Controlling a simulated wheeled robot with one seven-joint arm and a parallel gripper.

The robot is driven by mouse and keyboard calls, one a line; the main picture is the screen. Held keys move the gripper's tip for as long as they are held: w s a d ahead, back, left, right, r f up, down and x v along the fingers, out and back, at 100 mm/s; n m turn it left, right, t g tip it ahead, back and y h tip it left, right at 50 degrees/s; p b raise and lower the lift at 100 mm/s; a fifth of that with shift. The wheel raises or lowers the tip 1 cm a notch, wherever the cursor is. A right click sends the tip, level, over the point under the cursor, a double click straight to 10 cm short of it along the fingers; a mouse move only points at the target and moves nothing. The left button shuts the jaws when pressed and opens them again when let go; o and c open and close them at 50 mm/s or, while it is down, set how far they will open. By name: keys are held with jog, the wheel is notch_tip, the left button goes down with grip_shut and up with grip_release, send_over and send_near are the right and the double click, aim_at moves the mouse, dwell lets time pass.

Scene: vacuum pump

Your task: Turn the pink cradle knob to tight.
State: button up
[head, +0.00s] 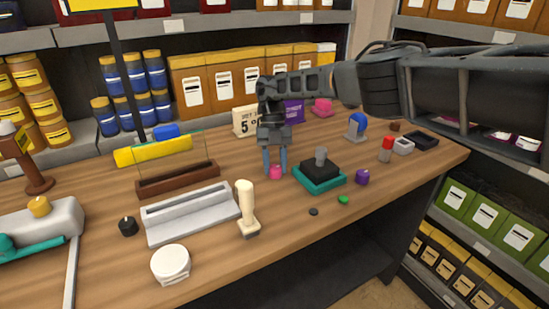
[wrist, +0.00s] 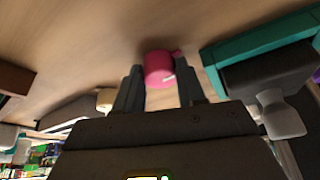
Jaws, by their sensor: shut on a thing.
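The pink knob (head: 275,173) stands on the wooden table near its middle, left of the teal-based black device. My gripper (head: 275,165) comes down from above with one finger on each side of the knob, shut on it. In the wrist view the pink knob (wrist: 158,68) sits between the two fingertips of my gripper (wrist: 159,82). No tight or loose label is readable.
The teal-based black device (head: 320,175) stands close right of my gripper. A cream-handled stamp (head: 247,208) and a grey tray (head: 190,213) are to the left. A purple knob (head: 362,177) and green disc (head: 343,199) lie right. The front table strip is fairly clear.

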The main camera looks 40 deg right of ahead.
jog(key=shift+r+m+p, duration=0.1)
jog(key=shift+m+p, duration=0.2)
jog(key=shift+m, duration=0.2)
jog(key=o, duration=1.1)
jog(key=shift+c, duration=0.2)
jog(key=b+v, duration=0.2)
jog(key=v, duration=0.5)
jog(key=shift+d+r, duration=0.2)
jog(key=shift+r, duration=0.1)
jog(key=shift+w+a, duration=0.1)
